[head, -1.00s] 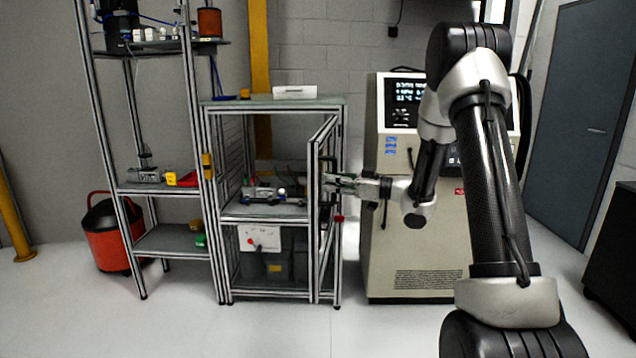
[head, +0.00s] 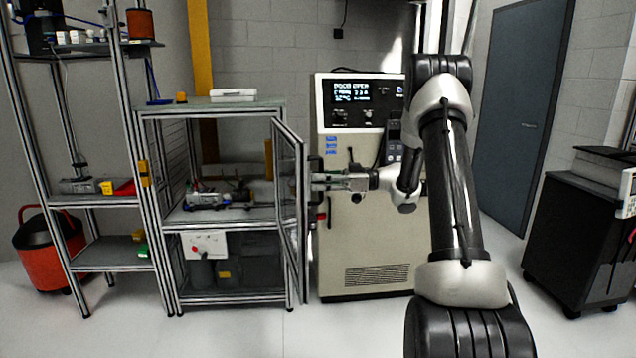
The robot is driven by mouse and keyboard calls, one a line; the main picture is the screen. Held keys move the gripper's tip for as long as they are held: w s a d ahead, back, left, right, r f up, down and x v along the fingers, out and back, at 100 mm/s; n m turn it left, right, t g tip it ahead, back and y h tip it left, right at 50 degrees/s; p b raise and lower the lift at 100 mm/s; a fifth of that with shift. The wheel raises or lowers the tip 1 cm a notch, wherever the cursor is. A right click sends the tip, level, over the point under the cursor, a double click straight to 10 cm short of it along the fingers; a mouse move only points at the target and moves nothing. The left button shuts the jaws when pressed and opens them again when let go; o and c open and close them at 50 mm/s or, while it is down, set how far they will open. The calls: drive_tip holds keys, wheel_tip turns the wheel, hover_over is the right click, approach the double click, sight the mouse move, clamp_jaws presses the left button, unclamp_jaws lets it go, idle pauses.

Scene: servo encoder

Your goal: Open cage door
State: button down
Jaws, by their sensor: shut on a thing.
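The cage (head: 160,212) is an aluminium-profile frame with a grey top, standing left of centre. Its framed, see-through door (head: 291,215) stands swung out towards me, with its free edge now to the right of the hinge side. The front of the cage is uncovered. My gripper (head: 318,182) reaches in from the right and is shut on the dark door handle (head: 314,168) at the door's free edge. The fingertips are small and partly merge with the handle.
A beige machine (head: 368,235) with a lit display stands close behind my gripper. An open shelf rack (head: 95,200) and a red bin (head: 42,250) are at the left. A black cabinet (head: 575,225) stands at the right. The floor in front is clear.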

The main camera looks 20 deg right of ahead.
drive_tip(key=shift+s, duration=0.1)
drive_tip(key=c, duration=1.5)
unclamp_jaws()
drive_tip(key=shift+o, duration=0.2)
drive_tip(key=v, duration=1.2)
